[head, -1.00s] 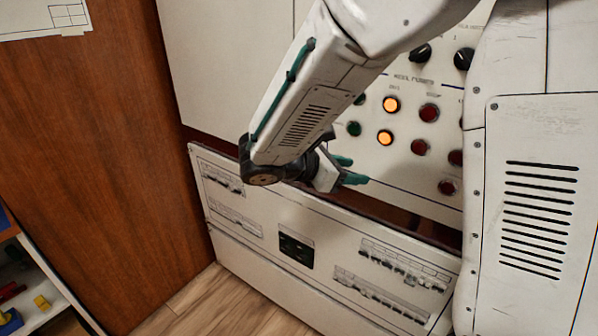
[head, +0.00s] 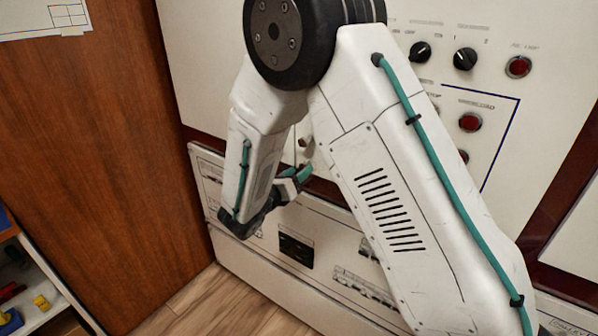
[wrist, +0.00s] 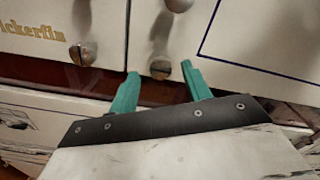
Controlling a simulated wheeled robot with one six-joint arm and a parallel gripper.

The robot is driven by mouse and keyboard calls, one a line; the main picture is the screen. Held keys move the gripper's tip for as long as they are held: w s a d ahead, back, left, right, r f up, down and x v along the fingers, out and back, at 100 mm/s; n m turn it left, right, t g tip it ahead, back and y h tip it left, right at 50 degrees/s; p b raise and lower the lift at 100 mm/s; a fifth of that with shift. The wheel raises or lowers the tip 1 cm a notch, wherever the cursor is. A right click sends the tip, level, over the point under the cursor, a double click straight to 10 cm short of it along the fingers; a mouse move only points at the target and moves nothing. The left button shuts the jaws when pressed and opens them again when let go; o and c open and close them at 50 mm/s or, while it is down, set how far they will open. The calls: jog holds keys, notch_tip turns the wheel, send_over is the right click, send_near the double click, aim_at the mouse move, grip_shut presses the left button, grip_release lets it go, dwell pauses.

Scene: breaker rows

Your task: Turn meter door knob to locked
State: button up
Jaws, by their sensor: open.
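Small metal knobs sit along the bottom of the white upper panel in the wrist view. One round metal knob (wrist: 160,69) appears between my two teal fingertips, and a second knob (wrist: 82,53) is to the left. I cannot tell which is the meter door knob, nor how it is turned. My gripper (head: 297,173) is open and empty in front of the panel's lower edge; its fingers also show in the wrist view (wrist: 160,72). The fingertips appear apart from the knob, but the gap in depth is unclear. In the head view my arm hides much of this area.
A lower white breaker panel (head: 222,243) with rows of breakers juts out below. Black rotary knobs (head: 465,59) and red buttons (head: 470,122) are at the upper right. A wooden side wall (head: 90,150) closes the left. A shelf with coloured items (head: 40,302) stands at lower left.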

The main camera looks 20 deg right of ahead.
jog(key=shift+w+d, duration=0.35)
jog(key=shift+d, duration=0.2)
jog(key=c, duration=1)
